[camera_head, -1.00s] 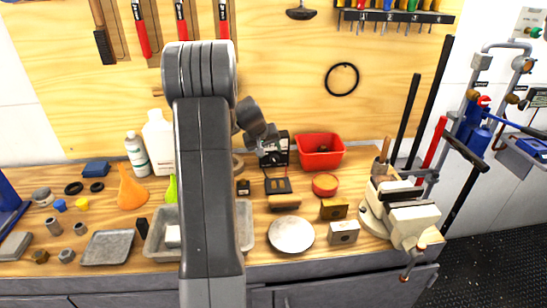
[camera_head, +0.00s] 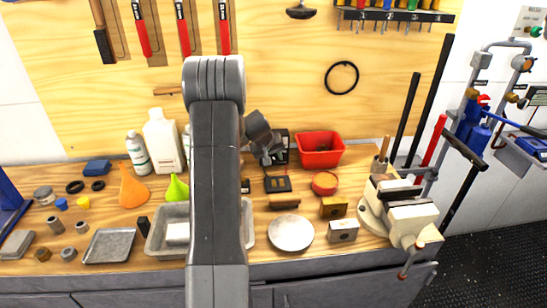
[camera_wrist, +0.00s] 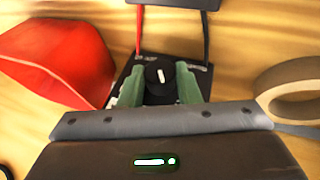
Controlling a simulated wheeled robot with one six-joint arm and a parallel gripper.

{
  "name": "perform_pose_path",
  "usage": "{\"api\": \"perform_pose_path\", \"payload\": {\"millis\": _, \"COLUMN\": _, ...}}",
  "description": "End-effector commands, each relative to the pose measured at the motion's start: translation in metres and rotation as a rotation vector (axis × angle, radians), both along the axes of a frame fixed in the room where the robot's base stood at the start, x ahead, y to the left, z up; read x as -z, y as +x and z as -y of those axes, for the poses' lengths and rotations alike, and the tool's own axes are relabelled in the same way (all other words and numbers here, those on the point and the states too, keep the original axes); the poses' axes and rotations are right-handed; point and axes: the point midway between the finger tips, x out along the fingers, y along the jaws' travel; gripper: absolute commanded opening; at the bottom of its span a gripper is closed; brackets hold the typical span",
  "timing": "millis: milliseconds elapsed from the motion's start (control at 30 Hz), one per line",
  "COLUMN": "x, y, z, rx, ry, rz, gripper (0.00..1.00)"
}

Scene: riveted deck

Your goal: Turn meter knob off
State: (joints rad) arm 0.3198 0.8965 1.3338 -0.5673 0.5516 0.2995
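The meter (camera_head: 285,140) is a dark box standing at the back of the bench against the wooden wall, partly hidden by my gripper (camera_head: 268,156) in the head view. In the wrist view the meter (camera_wrist: 122,86) shows its dark face with a round black knob (camera_wrist: 160,74), which has a white pointer mark lying nearly along the picture's vertical. My gripper's two green fingers (camera_wrist: 161,88) stand apart, one on each side of the knob. I see no clear contact between fingers and knob. Red and black leads (camera_wrist: 139,30) run from the meter.
A red bin (camera_head: 320,150) stands close beside the meter, and a tape roll (camera_wrist: 290,88) lies on its other side. A black tray (camera_head: 278,185) and a wooden-backed brush (camera_head: 284,201) lie in front. A vise (camera_head: 400,212) stands at the bench's right.

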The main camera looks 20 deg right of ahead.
Motion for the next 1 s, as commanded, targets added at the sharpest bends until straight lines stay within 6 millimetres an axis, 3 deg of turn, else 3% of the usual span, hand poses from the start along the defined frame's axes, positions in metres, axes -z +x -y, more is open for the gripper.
{"api": "perform_pose_path", "payload": {"millis": 67, "x": -0.0001, "y": 0.0000, "z": 0.0000, "rx": 0.000, "ry": 0.000, "rz": 0.000, "gripper": 0.07}}
{"api": "perform_pose_path", "payload": {"millis": 1000, "x": 0.0086, "y": 0.0016, "z": -0.0043, "rx": -0.004, "ry": -0.211, "rz": -0.056, "gripper": 0.07}}
